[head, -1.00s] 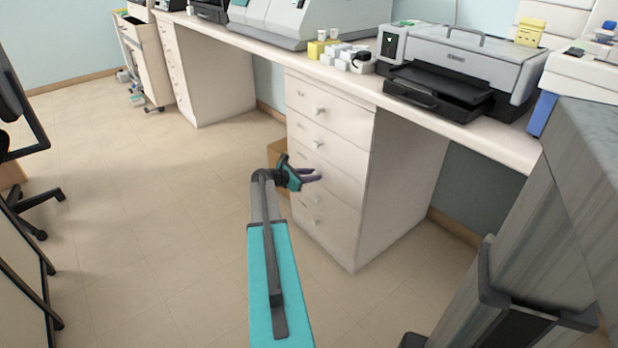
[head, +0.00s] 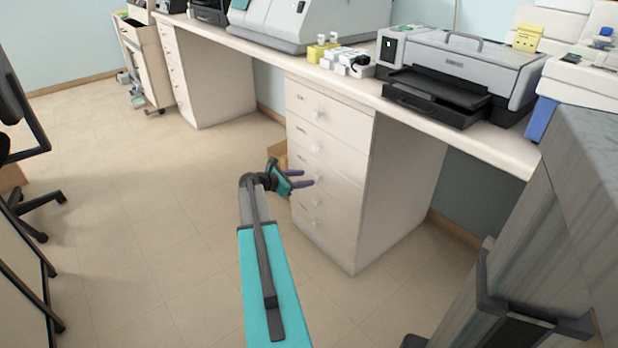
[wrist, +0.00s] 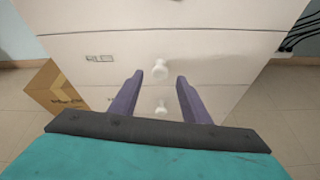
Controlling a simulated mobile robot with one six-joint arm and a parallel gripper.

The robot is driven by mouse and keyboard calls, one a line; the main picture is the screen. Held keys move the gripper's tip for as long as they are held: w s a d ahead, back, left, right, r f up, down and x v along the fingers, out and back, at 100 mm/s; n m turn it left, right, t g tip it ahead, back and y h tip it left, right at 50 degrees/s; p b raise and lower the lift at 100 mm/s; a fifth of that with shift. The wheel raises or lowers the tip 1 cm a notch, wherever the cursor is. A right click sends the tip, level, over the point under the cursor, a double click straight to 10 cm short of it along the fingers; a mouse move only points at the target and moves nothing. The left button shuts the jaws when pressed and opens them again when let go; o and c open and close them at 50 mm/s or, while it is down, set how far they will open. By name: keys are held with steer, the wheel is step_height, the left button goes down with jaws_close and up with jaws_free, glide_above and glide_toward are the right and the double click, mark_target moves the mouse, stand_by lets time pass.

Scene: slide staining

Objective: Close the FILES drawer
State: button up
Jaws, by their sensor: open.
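A white drawer cabinet (head: 395,190) stands under the bench, with several stacked drawers and round white knobs. Their labels are too small to read, so I cannot tell which is the FILES drawer. The fronts look nearly flush in the head view. My gripper (head: 306,181) is open and empty in front of a lower drawer, and hides part of its front. In the wrist view, a drawer knob (wrist: 160,69) shows between and beyond the two fingertips, beside a small label (wrist: 99,58). A lower knob (wrist: 160,108) shows between the fingers. I see no contact.
A cardboard box (wrist: 56,90) stands on the floor left of the cabinet. A printer (head: 455,70) and small boxes (head: 345,60) are on the bench above. Dark cables (wrist: 302,32) hang at the right.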

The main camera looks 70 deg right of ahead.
steer(key=p+v, duration=0.1)
steer(key=v, duration=0.7)
steer(key=shift+w, duration=0.15)
steer(key=shift+a+r, duration=0.1)
steer(key=shift+r, duration=0.05)
